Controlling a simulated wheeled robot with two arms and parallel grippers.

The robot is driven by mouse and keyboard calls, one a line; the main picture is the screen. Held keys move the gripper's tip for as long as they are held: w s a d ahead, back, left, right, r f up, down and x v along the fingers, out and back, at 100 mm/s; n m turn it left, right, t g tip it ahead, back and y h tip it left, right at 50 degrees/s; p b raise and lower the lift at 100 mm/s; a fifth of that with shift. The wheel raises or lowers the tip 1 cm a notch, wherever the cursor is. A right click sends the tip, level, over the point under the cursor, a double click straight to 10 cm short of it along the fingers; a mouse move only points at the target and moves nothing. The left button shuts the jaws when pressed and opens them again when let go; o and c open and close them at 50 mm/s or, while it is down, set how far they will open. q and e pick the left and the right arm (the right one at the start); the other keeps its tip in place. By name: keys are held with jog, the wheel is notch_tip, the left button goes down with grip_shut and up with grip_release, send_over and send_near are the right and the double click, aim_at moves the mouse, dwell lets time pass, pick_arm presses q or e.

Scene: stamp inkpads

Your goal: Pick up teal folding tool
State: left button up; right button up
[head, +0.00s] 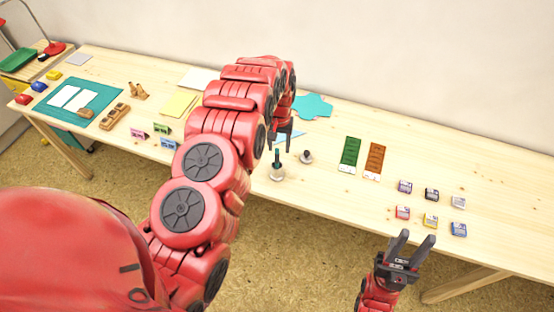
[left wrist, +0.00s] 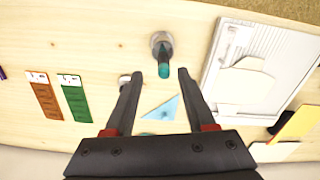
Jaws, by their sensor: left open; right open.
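The teal folding tool (head: 277,157) stands upright in a small round holder (head: 278,173) near the table's front edge. In the left wrist view, the teal tool (left wrist: 164,70) shows between the tips of my left gripper (left wrist: 159,76), with the grey holder (left wrist: 161,41) just beyond. My left gripper (head: 281,141) is open and empty, pointing down close to the tool; I cannot tell whether a finger touches it. My right gripper (head: 416,243) is open and empty in front of the table's edge, far to the right of the tool.
A small dark-topped knob (head: 306,156) stands right of the tool, and a light blue triangle (left wrist: 162,108) lies close by. Green (head: 350,153) and brown (head: 374,160) cards lie further right, then several inkpads (head: 431,194). A white board (left wrist: 211,75) lies beside the left gripper.

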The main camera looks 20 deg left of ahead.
aim_at(277, 166)
pick_arm(q)
jog(key=shift+s+f, duration=0.1)
jog(key=shift+f, duration=0.05)
jog(key=f, duration=0.1)
jog(key=f+p, duration=0.2)
jog(key=shift+s+a, duration=0.3)
jog(key=shift+f+p, duration=0.5)
jog(key=shift+f, duration=0.35)
grip_shut()
